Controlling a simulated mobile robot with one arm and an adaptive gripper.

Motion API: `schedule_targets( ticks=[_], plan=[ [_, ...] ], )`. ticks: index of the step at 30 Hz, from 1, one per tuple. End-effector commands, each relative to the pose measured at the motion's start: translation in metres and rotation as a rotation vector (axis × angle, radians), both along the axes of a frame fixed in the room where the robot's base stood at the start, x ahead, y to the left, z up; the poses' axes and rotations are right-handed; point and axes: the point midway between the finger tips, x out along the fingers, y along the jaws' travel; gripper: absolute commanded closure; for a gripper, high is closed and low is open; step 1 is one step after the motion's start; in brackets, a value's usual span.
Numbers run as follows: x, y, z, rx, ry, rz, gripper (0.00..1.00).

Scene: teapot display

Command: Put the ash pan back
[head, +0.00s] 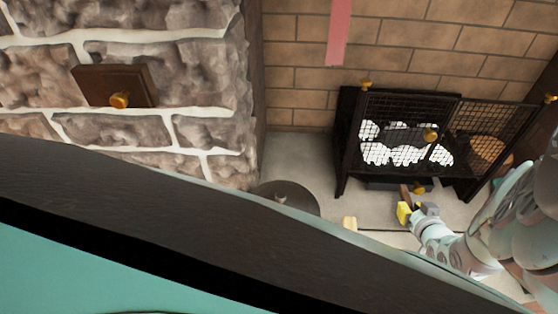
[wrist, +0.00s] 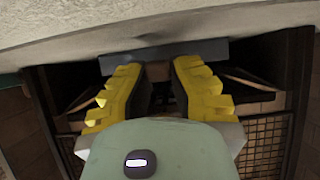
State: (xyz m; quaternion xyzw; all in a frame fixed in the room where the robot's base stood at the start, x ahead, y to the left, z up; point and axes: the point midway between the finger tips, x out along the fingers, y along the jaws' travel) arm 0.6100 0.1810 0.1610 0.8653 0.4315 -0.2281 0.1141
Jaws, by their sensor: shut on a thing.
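The ash pan (head: 385,184) is a dark, low shape under the front of the black fire grate (head: 342,150). In the wrist view a flat grey-blue edge (wrist: 215,50), which looks like the pan, lies across just beyond my fingertips. My gripper (head: 414,207) is low in front of the grate, just above the floor. Its yellow fingers (wrist: 158,78) are shut on a small brown piece between them, which looks like the pan's handle. The fingers hide most of that piece, and I cannot tell how deep the pan sits.
The grate holds white lumps (head: 405,155) behind a mesh front, with a mesh door (head: 490,120) swung out at the right, near my arm. A round dark plate (head: 285,198) lies on the floor at the left. A stone wall (head: 195,75) stands beyond it.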

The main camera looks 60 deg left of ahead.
Motion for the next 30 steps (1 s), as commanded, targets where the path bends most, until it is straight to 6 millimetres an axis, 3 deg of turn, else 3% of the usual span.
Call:
schedule_targets(
  ticks=[3,4,11,22,30],
  plan=[
    [-0.001,0.000,0.001,-0.003,0.002,0.001,1.00],
    [-0.001,0.000,0.000,-0.004,0.003,0.001,0.78],
    [-0.001,0.000,0.001,-0.002,0.002,0.002,0.54],
    [-0.004,-0.005,0.007,-0.001,0.002,0.001,0.54],
    [-0.028,-0.036,0.033,-0.004,0.005,-0.002,0.54]
  ],
)
